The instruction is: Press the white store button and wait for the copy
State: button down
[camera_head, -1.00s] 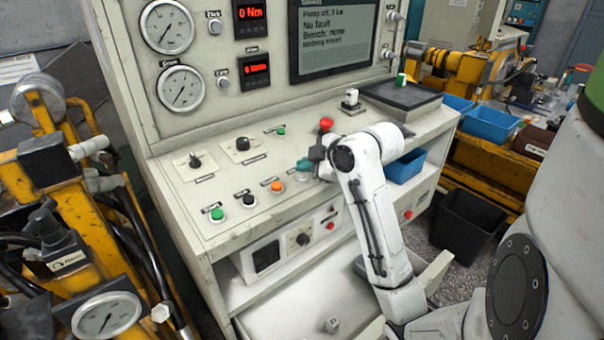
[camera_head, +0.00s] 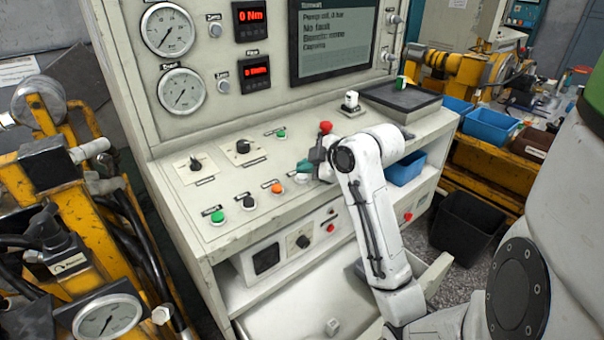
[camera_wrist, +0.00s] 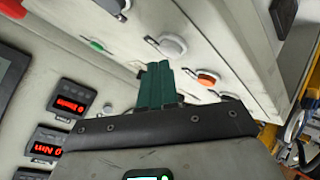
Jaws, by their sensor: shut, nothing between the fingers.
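The white button (camera_head: 302,177) is at the right end of the front button row on the sloping panel, past the orange button (camera_head: 277,186). It shows in the wrist view too (camera_wrist: 173,45), beside the orange button (camera_wrist: 208,78). My gripper (camera_head: 305,165) is over the panel right by the white button, its green fingers together. In the wrist view the fingers (camera_wrist: 157,84) are shut and empty, and appear apart from the button. The screen (camera_head: 335,38) shows "No fault" and a short last line that looks like "Copying".
A red knob (camera_head: 326,127) stands close behind my gripper. A black button (camera_head: 248,201) and a green button (camera_head: 217,216) continue the row leftward. Two rotary switches (camera_head: 243,146) sit farther back. Yellow machinery (camera_head: 70,210) stands left of the bench.

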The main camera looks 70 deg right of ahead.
jog(key=shift+r, duration=0.3)
jog(key=r+p, duration=0.4)
jog(key=r, duration=0.1)
jog(key=shift+s+a, duration=0.25)
jog(key=shift+s, duration=0.1)
dwell(0.9)
